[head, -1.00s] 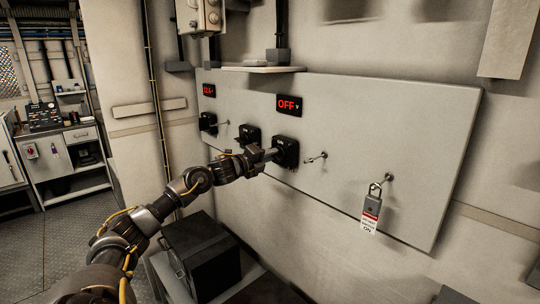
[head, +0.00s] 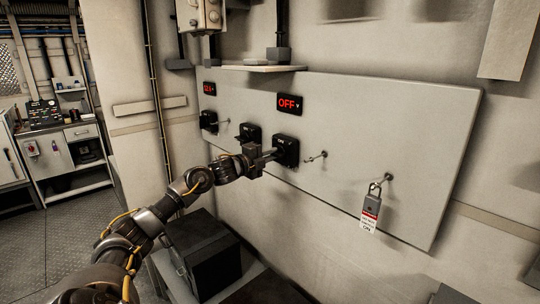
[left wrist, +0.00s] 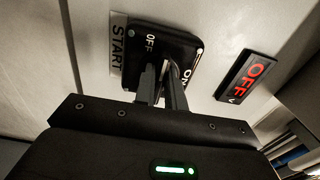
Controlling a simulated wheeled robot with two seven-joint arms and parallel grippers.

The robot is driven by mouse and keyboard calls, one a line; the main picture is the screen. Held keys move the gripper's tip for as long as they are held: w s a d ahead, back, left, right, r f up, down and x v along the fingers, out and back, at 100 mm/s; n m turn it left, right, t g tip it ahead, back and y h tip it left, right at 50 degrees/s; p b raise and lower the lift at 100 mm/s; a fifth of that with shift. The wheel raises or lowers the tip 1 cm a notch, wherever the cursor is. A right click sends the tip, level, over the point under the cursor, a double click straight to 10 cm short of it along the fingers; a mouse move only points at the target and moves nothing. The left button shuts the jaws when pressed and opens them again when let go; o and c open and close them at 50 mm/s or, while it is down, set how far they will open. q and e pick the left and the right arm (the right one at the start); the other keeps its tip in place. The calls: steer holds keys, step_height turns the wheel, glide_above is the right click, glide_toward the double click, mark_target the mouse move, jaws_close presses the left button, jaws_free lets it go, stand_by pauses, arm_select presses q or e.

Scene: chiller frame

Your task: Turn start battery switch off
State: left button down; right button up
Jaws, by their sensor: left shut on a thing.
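The start battery switch is a black square block (head: 289,147) on the grey wall panel (head: 420,140). In the left wrist view the switch (left wrist: 185,38) has a START label (left wrist: 117,48) beside it and OFF and ON markings on its face. My left gripper (head: 274,155) reaches it from the left. In the left wrist view its fingers (left wrist: 162,80) are shut on the switch's handle, which they mostly hide. A red display (head: 289,104) above the switch reads OFF; it also shows in the left wrist view (left wrist: 250,78). My right gripper is not in view.
Two similar black switches (head: 249,134) (head: 208,121) sit further left on the panel. A small lever (head: 316,157) and a tagged padlock (head: 373,200) hang to the right. A black box (head: 205,255) stands below my left arm.

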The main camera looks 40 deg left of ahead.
arm_select(q)
steer(key=c, duration=1.5)
jaws_free()
steer(key=shift+o, duration=0.2)
steer(key=s+a+b, duration=0.1)
steer(key=s+b, duration=0.3)
steer(key=s, duration=0.6)
steer(key=shift+s+b, duration=0.3)
steer(key=shift+s, duration=0.1)
